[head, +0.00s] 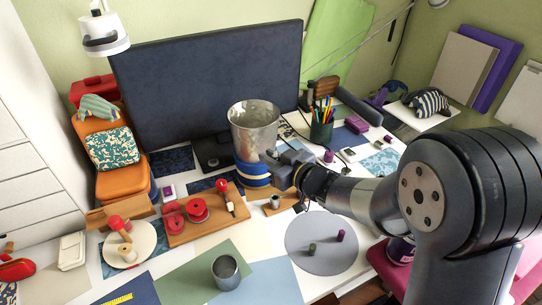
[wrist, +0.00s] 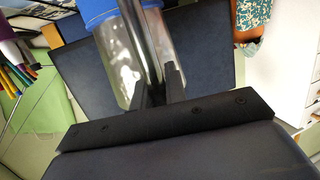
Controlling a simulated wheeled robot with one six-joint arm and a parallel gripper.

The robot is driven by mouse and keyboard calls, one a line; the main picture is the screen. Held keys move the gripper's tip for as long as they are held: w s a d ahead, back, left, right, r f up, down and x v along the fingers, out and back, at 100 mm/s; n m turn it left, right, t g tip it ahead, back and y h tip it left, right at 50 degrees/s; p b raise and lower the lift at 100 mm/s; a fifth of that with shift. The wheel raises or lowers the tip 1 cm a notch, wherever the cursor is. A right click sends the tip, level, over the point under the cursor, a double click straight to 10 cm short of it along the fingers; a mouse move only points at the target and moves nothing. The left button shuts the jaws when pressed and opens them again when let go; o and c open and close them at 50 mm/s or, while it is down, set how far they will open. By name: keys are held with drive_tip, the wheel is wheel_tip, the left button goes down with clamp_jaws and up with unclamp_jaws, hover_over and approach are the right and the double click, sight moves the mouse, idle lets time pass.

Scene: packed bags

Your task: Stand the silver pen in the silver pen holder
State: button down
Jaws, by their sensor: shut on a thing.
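My gripper (head: 279,163) reaches left in front of the monitor, beside the blue striped base of a large metallic cylinder. In the wrist view my gripper's dark fingers (wrist: 160,88) are closed together on a slim grey, shiny shaft, which I take for the silver pen (wrist: 141,35). It runs up out of the picture. In the head view I cannot make the pen out. A small open silver cup (head: 226,272), seemingly the silver pen holder, stands upright on the green mat at the front, well apart from my gripper. Nothing visibly sticks out of it.
The large metallic cylinder (head: 253,128) stands close to my gripper. A dark green holder (head: 321,132) with coloured pens stands behind right. A wooden board (head: 205,228) with red spools lies left. A round grey mat (head: 321,260) carries two small pieces. Free room surrounds the silver cup.

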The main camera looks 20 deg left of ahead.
drive_tip(key=shift+f+b, duration=1.5)
drive_tip(key=shift+f, duration=0.7)
drive_tip(key=shift+f+b, duration=1.9)
drive_tip(key=shift+f, duration=0.55)
drive_tip(key=c, duration=1.4)
unclamp_jaws()
drive_tip(key=shift+o, duration=0.2)
drive_tip(key=shift+r, duration=0.1)
wheel_tip(320, 180, up, 10)
drive_tip(key=p, duration=0.3)
